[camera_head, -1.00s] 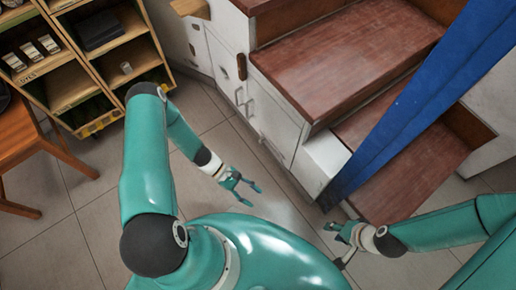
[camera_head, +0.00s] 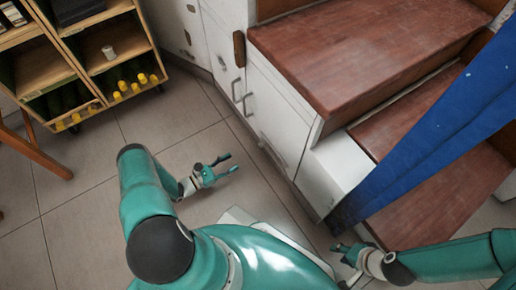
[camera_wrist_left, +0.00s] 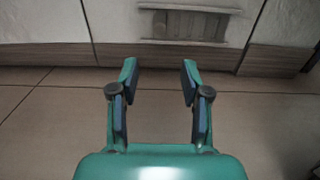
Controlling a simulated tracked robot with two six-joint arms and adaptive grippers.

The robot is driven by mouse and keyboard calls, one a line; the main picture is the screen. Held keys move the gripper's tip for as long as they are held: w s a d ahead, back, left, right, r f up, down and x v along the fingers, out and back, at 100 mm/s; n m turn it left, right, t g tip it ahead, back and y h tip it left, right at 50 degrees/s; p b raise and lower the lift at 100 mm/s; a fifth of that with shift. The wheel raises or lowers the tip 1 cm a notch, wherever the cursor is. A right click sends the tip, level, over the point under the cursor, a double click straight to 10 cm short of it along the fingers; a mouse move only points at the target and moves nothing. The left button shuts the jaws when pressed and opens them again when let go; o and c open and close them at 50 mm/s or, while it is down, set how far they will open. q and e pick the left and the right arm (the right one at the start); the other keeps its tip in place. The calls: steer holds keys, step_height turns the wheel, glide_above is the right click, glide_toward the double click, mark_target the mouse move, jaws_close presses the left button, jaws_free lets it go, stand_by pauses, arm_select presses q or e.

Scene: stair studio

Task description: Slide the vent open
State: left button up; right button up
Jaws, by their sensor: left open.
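My left gripper (camera_head: 229,163) is open and empty, above the tiled floor in front of the white cabinet under the stairs. In the left wrist view its two fingers (camera_wrist_left: 159,72) are spread below the panel, pointing toward it and apart from it. My right gripper (camera_head: 342,248) is near the foot of the stairs; its jaws are too small to judge.
Red-brown stair treads (camera_head: 345,50) rise above the white cabinet (camera_head: 272,112). A blue slanted beam (camera_head: 430,140) crosses the stairs near my right arm. A wooden shelf (camera_head: 95,50) with yellow-capped bottles stands at left. The floor between shelf and cabinet is clear.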

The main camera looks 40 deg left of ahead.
arm_select(q)
steer(key=b+x, duration=0.3)
steer(key=x, duration=1)
steer(key=shift+c, duration=0.2)
jaws_close()
steer(key=shift+a, duration=0.1)
